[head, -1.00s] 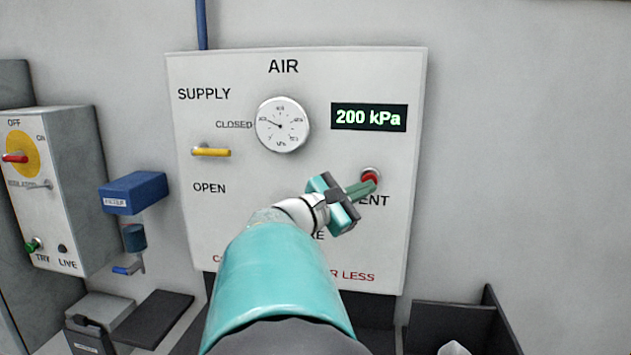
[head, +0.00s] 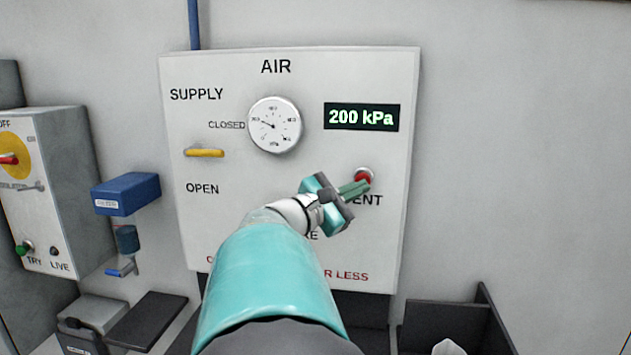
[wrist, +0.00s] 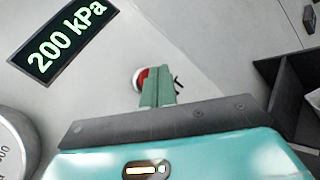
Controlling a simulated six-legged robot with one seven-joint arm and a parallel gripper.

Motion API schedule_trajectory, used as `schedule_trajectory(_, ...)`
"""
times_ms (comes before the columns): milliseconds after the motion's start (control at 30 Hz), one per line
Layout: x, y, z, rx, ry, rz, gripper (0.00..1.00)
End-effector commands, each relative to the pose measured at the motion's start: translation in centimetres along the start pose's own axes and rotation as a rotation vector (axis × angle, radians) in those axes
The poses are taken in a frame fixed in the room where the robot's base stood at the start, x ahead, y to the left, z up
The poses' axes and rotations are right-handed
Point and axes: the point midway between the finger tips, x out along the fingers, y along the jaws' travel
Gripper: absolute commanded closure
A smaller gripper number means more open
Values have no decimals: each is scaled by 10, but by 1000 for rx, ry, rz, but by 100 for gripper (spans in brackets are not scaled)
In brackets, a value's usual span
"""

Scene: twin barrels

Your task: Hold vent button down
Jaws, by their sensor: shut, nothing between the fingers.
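The red vent button (head: 363,176) sits in a pale round collar on the right side of the white AIR panel (head: 300,250), above the partly hidden VENT label. My gripper (head: 362,186) is shut and empty, its green fingertips right at the button's lower left in the head view. In the wrist view the closed fingers (wrist: 158,80) cover the right part of the button (wrist: 141,78). I cannot tell whether the tips touch it or whether it is pressed in. The display (head: 361,117) reads 200 kPa.
A round gauge (head: 274,125) and a yellow supply handle (head: 204,153), lying level by CLOSED, are on the panel. An isolator box (head: 60,195) and a blue box (head: 126,194) are at left. A dark open bin (head: 445,325) is at lower right.

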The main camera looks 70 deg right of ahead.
Motion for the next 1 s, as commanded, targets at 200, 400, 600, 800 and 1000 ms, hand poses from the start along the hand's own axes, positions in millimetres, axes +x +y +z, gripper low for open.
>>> schedule_trajectory(200, 0, 0, 0, 0, 0, 0, 100)
schedule_trajectory(400, 0, 0, 0, 0, 0, 0, 100)
schedule_trajectory(600, 1, 1, -1, 0, 0, 0, 100)
schedule_trajectory(800, 5, 4, -5, 0, 1, 1, 100)
schedule_trajectory(1000, 6, 5, -5, 0, 1, 0, 100)
